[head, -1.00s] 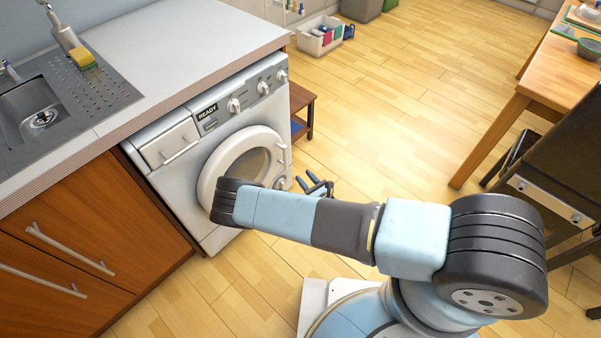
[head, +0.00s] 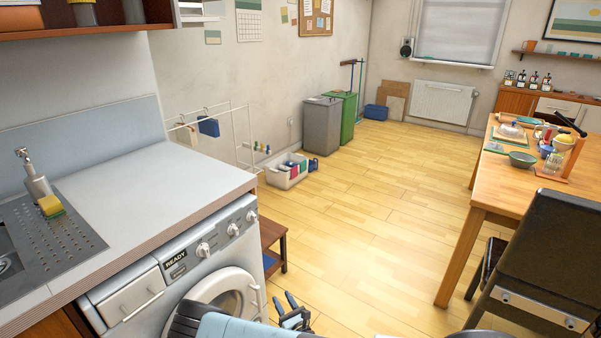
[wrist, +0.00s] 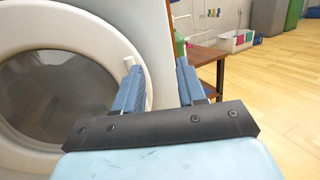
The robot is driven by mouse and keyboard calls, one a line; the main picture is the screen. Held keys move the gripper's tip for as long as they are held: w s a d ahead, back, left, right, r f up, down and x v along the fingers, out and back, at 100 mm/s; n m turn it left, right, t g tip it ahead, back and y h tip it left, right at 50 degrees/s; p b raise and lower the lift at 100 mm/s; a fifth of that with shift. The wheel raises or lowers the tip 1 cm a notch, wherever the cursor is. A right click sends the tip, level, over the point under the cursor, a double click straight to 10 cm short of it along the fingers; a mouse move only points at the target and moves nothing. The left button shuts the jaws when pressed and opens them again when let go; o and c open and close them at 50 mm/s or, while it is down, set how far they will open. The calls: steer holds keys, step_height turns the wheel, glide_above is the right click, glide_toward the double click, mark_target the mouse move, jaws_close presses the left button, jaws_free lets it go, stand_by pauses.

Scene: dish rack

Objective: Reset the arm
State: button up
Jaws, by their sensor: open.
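My gripper (head: 291,309) shows at the bottom of the head view, in front of the washing machine (head: 190,262). In the wrist view my gripper (wrist: 159,80) has its two blue fingers apart, with nothing between them. The round washer door (wrist: 70,85) is to the left of the fingers and looks closed. Most of my arm is below the edge of the head view.
A small wooden side table (head: 273,246) stands just right of the washer. A dining table (head: 500,190) with dishes and a dark chair (head: 545,255) are at the right. A white crate (head: 287,171) and bins (head: 322,126) stand farther back. The floor between is clear.

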steer(key=w+d+r+m+t+h, duration=0.1)
steer(key=w+d+r+m+h, duration=0.25)
steer(key=r+h, duration=0.3)
steer(key=w+d+r+m+t+h, duration=0.25)
steer(key=r+m+h, duration=0.25)
steer(key=r, duration=0.3)
steer(key=w+d+r+m+h, duration=0.3)
steer(key=r+m+h, duration=0.2)
steer(key=r+h, duration=0.15)
steer(key=s+d+r+m+g+h, duration=0.2)
steer(key=d+r+m+g+h, duration=0.2)
steer(key=d+r+m+g, duration=0.4)
steer(key=s+d+r+m+g+h, duration=0.2)
steer(key=d+r+m+g+h, duration=0.35)
steer(key=d+r, duration=0.3)
steer(key=s+d+r+m+g+y, duration=0.8)
steer(key=s+r+m, duration=0.1)
steer(key=s+r, duration=0.45)
steer(key=s+a+r+m+t+y, duration=0.2)
steer(key=s+r+y, duration=0.3)
steer(key=s, duration=0.3)
steer(key=s+a+r+m+t+y, duration=0.2)
steer(key=s+r+m+t+y, duration=0.1)
steer(key=s+r, duration=0.4)
steer(key=shift+s+r+m+t+y, duration=0.25)
steer(key=shift+s+m+t+y, duration=0.15)
steer(key=shift+s+t+y, duration=0.6)
